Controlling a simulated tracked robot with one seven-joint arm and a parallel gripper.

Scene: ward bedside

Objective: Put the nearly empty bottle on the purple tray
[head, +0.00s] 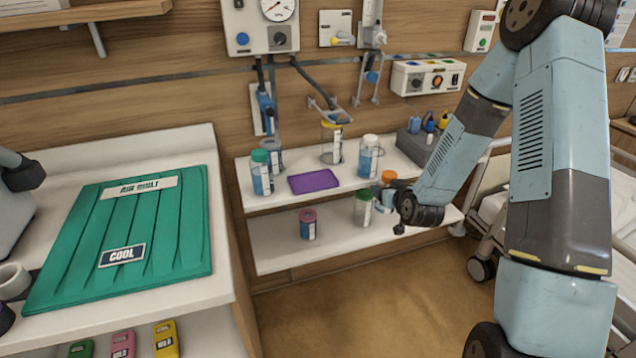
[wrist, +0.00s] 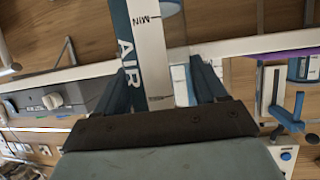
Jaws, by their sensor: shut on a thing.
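My gripper (head: 384,196) is at the right end of the shelves and is shut on a bottle with an orange cap (head: 388,176). In the head view my gripper mostly hides its body. In the wrist view the held bottle (wrist: 151,50) shows a dark blue side and a white label strip marked MIN, between the fingers (wrist: 165,85). I cannot tell its fill level. The purple tray (head: 314,181) lies bare on the upper shelf, left of my gripper and apart from it. Its edge shows at the right of the wrist view (wrist: 292,53).
On the upper shelf (head: 345,187) stand a teal-capped bottle (head: 262,177), a yellow-capped, mostly clear bottle (head: 331,145) and a white-capped bottle (head: 369,158). A green-capped bottle (head: 362,209) and a pink-capped bottle (head: 307,226) stand on the lower shelf. A bed is at right.

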